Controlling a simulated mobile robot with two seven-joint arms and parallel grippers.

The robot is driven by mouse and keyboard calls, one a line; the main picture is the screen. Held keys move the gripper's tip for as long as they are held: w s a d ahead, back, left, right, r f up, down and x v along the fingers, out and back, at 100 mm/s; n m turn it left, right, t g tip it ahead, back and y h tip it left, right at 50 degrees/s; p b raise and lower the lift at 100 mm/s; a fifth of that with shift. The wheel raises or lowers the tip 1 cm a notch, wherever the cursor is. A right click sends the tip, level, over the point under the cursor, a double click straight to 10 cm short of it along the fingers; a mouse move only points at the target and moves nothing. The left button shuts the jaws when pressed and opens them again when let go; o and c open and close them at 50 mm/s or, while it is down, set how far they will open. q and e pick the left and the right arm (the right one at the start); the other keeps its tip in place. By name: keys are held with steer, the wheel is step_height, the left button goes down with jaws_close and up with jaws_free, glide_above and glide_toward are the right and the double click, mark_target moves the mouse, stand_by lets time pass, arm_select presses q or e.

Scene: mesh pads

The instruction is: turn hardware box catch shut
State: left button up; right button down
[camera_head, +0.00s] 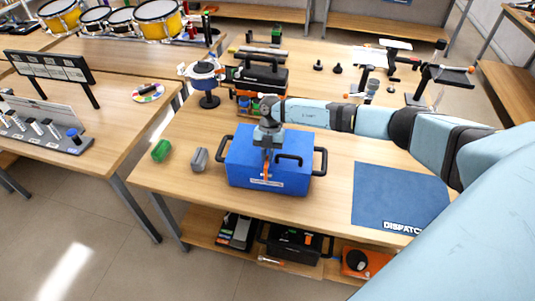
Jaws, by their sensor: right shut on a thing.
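A blue hardware box (238,172) with black side handles stands closed on the wooden table. My right gripper (267,165) points down at the front of its lid, and my right arm comes in from the right. The gripper is shut on the box's catch, an orange piece (266,172) at the front face, just above a white label. The fingers hide much of the catch, so its exact angle is hard to tell. My left gripper does not show in this view.
A blue dispatch mat (398,195) lies to the right. Under the arm, some table between box and mat is clear.

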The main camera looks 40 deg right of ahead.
stand_by(0.5)
steer(key=c, duration=1.2)
jaws_free()
steer(key=shift+o, duration=0.2)
